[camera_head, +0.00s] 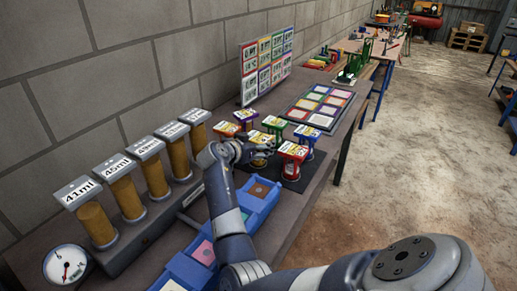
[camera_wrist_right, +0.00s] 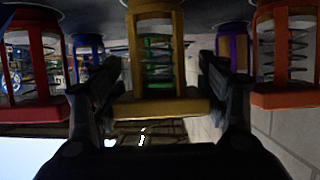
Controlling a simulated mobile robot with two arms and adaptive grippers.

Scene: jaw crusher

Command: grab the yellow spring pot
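The yellow spring pot (camera_head: 261,138) stands on the bench in the front row of a group of spring pots. In the right wrist view, which is upside down, the yellow pot (camera_wrist_right: 156,60) has a yellow frame with a spring inside. My right gripper (camera_head: 246,151) is low at the near side of this pot. Its two fingers (camera_wrist_right: 160,85) are apart, one on each side of the yellow pot, with small gaps visible. In the head view the hand partly hides the pot's lower part. My left gripper is not in view.
A red pot (camera_head: 291,151) and an orange pot (camera_wrist_right: 288,55) flank the yellow one closely. Blue (camera_wrist_right: 88,50), green and purple (camera_wrist_right: 234,45) pots stand behind. Labelled cylinders (camera_head: 153,172) line the wall side. A blue tray (camera_head: 260,200) lies under my right arm.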

